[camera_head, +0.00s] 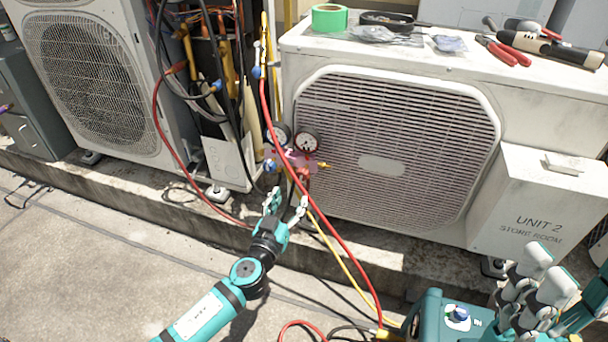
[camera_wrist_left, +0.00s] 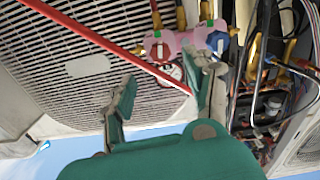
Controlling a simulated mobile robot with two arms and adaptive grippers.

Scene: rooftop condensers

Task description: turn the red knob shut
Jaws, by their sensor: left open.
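The red knob (camera_head: 303,174) sits at the lower right of a pinkish gauge manifold (camera_head: 294,158), in front of the slatted condenser unit. In the left wrist view, which is turned over, the red knob (camera_wrist_left: 158,51) is on the manifold's left side, and a blue knob (camera_wrist_left: 217,42) is on its right. My left gripper (camera_head: 288,203) is open, just below the manifold, its fingers pointing up toward it. In the left wrist view the fingers (camera_wrist_left: 166,78) are apart with no knob between them. My right gripper (camera_head: 549,272) is at the lower right; its jaw opening is unclear.
A red hose (camera_head: 325,220) and a yellow hose (camera_head: 343,267) run down past my left gripper. Two gauges (camera_head: 307,142) stand above the manifold. A teal machine (camera_head: 440,310) stands at the lower right. Tape (camera_head: 330,18) and tools lie on the condenser top.

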